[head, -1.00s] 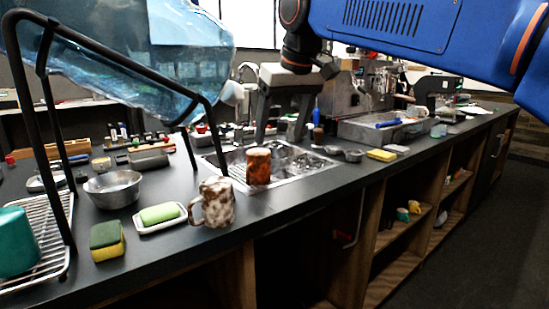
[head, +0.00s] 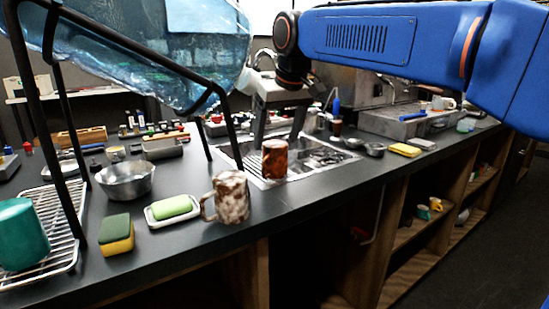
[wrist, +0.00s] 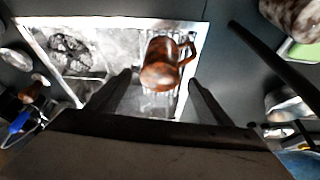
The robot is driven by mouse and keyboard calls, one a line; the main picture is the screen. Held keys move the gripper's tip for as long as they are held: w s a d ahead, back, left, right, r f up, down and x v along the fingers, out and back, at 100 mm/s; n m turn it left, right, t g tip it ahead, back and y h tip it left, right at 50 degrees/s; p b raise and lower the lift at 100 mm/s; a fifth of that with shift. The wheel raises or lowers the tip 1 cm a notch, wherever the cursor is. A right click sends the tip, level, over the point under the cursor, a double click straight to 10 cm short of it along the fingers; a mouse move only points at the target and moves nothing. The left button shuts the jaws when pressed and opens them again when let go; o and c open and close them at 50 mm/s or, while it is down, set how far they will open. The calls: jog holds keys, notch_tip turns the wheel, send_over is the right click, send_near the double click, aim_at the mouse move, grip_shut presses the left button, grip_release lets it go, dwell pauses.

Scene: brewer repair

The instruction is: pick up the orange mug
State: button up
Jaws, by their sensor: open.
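The orange mug (head: 274,160), a mottled rusty orange-brown, stands upright at the sink's near left part in the head view. In the wrist view the orange mug (wrist: 160,66) lies ahead of my fingers, near the middle, with its handle toward the right. My gripper (head: 279,122) is above and just behind the mug in the head view. In the wrist view my gripper (wrist: 160,82) is open, its two dark fingers on either side of the mug's near end, with nothing held. I cannot tell how far above the mug the fingertips are.
A brown-and-white mug (head: 230,197) stands near the counter's front edge, beside a green soap on a dish (head: 172,209). A black-framed stand (head: 140,51) holds a large blue water bottle (head: 180,50) on the left. The sink (head: 312,157) has a metal rim.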

aim_at(273, 154)
jog(key=shift+x, duration=3.55)
jog(key=shift+w+r, duration=0.15)
jog(key=c, duration=1.1)
